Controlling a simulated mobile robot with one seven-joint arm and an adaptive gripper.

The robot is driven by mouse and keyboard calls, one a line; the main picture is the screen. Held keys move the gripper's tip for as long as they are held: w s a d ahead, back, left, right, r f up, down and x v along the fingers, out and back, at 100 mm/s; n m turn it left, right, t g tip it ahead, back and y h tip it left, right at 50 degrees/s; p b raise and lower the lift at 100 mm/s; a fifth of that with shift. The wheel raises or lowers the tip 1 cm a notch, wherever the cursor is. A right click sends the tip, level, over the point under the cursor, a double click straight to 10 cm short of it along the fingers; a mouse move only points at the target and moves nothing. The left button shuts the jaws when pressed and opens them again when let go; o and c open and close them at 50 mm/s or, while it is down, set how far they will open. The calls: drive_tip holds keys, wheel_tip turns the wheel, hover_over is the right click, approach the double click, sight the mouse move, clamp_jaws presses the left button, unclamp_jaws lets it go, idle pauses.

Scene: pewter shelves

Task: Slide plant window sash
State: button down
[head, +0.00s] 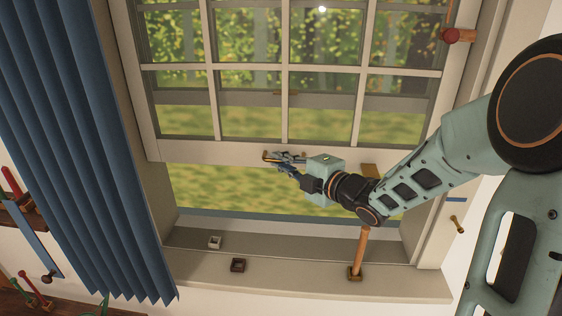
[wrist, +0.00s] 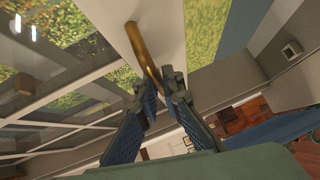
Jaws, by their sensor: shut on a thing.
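The window sash (head: 210,152) is a pale frame with several glass panes. It stands raised, with an open gap showing grass between its bottom rail and the sill. A curved brass handle (wrist: 143,48) is on the bottom rail; its gold edge also shows in the head view (head: 268,159). My gripper (head: 278,157) reaches in from the right to the middle of the rail. In the wrist view my gripper (wrist: 164,88) has its fingertips closed around the near end of the handle. The fingers partly hide that end.
A wooden stick (head: 360,248) stands upright in a dark holder on the sill (head: 310,283) at the right. Two small square sockets, one pale (head: 215,242) and one dark (head: 238,265), sit on the sill. A blue curtain (head: 85,150) hangs at the left.

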wheel_tip(320, 180, down, 12)
drive_tip(key=b, duration=1.3)
drive_tip(key=shift+r, duration=0.2)
drive_tip(key=c, duration=2.1)
unclamp_jaws()
drive_tip(key=v, duration=1.2)
drive_tip(key=shift+s, duration=0.1)
